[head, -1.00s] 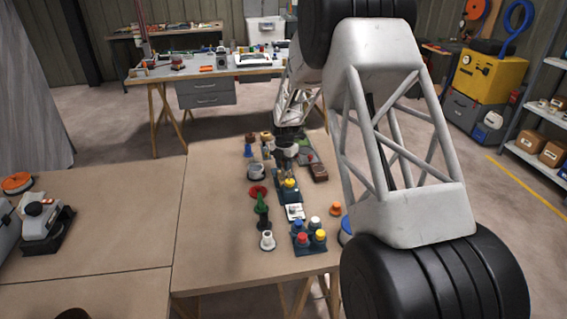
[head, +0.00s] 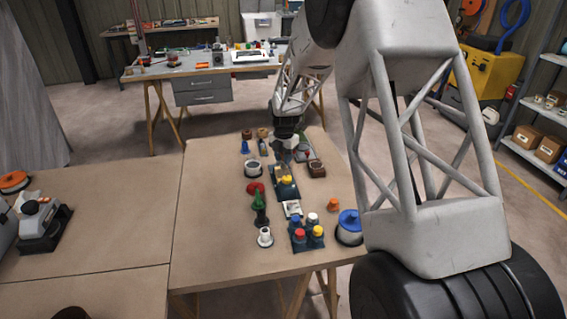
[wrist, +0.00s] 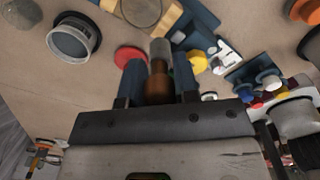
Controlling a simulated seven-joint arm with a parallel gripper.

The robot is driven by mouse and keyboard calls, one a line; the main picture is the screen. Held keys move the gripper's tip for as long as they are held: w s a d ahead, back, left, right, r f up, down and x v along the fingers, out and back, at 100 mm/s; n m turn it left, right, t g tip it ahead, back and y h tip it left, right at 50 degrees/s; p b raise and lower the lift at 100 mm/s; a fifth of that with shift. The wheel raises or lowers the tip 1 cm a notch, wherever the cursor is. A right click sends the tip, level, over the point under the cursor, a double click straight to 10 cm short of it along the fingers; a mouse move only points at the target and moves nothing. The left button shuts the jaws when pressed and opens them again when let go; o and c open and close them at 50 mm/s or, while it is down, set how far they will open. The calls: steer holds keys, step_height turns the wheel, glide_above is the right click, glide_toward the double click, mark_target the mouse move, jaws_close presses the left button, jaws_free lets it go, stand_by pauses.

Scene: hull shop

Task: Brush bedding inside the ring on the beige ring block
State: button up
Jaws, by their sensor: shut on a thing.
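My gripper (wrist: 158,88) is shut on an upright-looking tool, which I take to be the brush (wrist: 160,68), with a brown part between the fingers and a grey end beyond. In the head view my gripper (head: 287,150) hangs over the far part of the table. The beige ring block (wrist: 167,20) is at the top of the wrist view, partly cut off, with a round grey ring on it. It is apart from the held tool in the picture. In the head view a small beige patch behind the yellow cap may be this block; the ring is too small to make out.
A grey cup (wrist: 74,42) and a red disc (wrist: 130,57) lie left of the tool. A yellow cap (head: 287,181), a white block (head: 292,208) and a blue tray of coloured caps (head: 299,246) line the table. A blue-lidded pot (head: 349,222) stands near the right edge.

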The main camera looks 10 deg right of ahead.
steer(key=shift+r, duration=1.6)
steer(key=shift+d, duration=0.4)
steer(key=shift+f, duration=0.1)
